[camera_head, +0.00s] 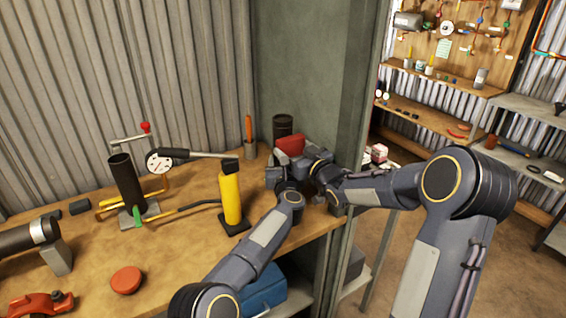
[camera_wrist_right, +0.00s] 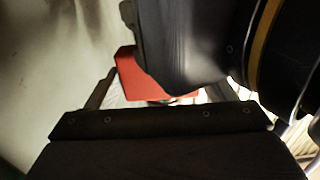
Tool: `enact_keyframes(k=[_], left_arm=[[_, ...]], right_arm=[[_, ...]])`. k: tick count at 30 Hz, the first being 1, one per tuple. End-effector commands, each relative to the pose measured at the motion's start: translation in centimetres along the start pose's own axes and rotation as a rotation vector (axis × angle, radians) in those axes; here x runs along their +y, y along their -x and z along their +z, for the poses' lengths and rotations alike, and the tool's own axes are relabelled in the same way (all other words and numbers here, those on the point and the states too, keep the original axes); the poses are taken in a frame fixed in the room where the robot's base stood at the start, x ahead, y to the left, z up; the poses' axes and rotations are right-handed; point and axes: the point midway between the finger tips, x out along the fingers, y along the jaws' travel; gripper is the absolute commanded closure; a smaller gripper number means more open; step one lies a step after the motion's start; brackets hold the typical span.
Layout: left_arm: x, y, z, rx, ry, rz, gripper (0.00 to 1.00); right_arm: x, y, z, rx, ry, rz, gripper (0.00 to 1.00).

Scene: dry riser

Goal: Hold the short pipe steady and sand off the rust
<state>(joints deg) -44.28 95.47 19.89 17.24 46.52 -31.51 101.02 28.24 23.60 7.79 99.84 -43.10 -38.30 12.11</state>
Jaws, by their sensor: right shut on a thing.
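A dark upright pipe (camera_head: 283,124) stands at the back right of the bench, its lower part hidden behind a red block (camera_head: 291,145). The block also shows in the right wrist view (camera_wrist_right: 150,76), partly covered by a dark arm part. My right gripper (camera_head: 298,154) is shut on what looks like this red block, close to the pipe; I cannot tell if block and pipe touch. My left gripper (camera_head: 275,176) is at the same spot, crowded against the right one; its fingers are hidden, so its grip is unclear. No rust can be made out.
On the bench (camera_head: 180,262) stand another dark pipe (camera_head: 126,178) in a stand, a gauge (camera_head: 160,161), a yellow bottle-like tool (camera_head: 231,196) close to my left arm, and a red disc (camera_head: 126,279). A green-grey post (camera_head: 355,100) rises just right of the grippers.

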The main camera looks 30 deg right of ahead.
Motion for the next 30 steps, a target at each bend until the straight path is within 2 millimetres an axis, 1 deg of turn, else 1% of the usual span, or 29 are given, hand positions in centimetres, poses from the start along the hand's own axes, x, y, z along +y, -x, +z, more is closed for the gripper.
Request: enact_keyframes(k=[3,15,30], left_arm=[[-0.1,0.0,0.1,-0.001,0.001,-0.003,1.00],[-0.2,0.1,0.0,0.000,-0.001,-0.004,1.00],[-0.2,0.1,0.0,0.000,0.000,-0.003,1.00]], right_arm=[[0.0,-0.2,-0.8,0.003,0.000,-0.001,0.46],[-0.1,-0.1,-2.4,0.007,0.000,-0.002,0.46],[-0.1,0.0,-0.4,0.001,-0.001,-0.001,0.46]])
